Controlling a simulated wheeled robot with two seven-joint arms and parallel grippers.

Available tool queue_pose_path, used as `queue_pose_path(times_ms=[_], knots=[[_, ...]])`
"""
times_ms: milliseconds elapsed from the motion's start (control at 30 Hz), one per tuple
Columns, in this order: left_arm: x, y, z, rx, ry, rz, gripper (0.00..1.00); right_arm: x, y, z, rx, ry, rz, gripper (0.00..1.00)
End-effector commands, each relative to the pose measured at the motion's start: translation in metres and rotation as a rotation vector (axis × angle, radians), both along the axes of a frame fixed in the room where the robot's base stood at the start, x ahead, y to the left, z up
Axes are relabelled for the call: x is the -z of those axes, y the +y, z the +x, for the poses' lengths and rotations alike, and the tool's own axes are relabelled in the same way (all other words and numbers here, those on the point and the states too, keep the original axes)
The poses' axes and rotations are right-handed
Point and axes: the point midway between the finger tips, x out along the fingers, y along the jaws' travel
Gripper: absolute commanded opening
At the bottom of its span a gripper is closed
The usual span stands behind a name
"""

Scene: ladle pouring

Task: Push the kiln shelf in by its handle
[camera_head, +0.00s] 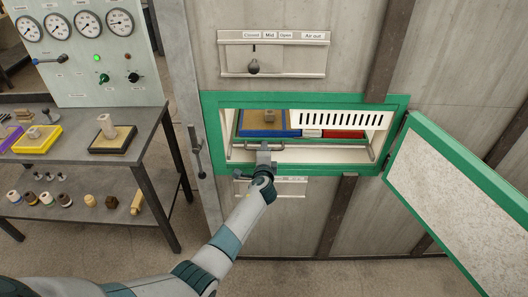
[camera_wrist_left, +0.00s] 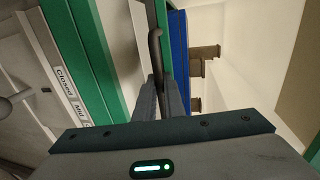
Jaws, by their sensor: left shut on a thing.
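The kiln shelf (camera_head: 310,140) sits inside the green-framed kiln opening, with its handle (camera_head: 325,149), a thin grey bar, running along its front. My left gripper (camera_head: 264,149) is at the left part of the handle, shut on it. In the left wrist view the dark handle (camera_wrist_left: 155,48) runs between the two fingers (camera_wrist_left: 162,95). A blue tray (camera_head: 268,133) with a small tan piece (camera_head: 270,115) is on the left of the shelf, a red block (camera_head: 345,134) on the right. The gripper hides part of the shelf front. My right gripper is not in view.
The green-edged kiln door (camera_head: 460,190) stands open to the right. A lever slot panel (camera_head: 290,66) is on the wall above the opening. A metal table (camera_head: 150,118) with trays and a gauge panel (camera_head: 90,50) stand at the left. Bare floor lies in front.

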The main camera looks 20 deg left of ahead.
Motion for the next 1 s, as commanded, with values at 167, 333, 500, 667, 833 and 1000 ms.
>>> queue_pose_path(times_ms=[167,333,500,667,833,1000], knots=[[-0.005,0.002,0.002,-0.001,-0.007,0.001,0.28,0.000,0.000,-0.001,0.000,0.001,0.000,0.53],[-0.003,0.001,0.002,-0.001,-0.005,0.002,0.28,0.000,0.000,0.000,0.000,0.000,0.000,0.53],[-0.002,0.001,0.001,0.000,-0.003,0.001,0.28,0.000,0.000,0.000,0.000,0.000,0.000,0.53],[-0.001,0.000,-0.002,0.000,-0.002,0.001,0.28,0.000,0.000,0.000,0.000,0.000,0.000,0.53],[-0.003,-0.003,-0.010,0.000,-0.003,0.000,0.28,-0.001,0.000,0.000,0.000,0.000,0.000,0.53],[-0.008,-0.008,-0.028,0.001,-0.003,-0.001,0.28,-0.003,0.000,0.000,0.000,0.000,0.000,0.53]])
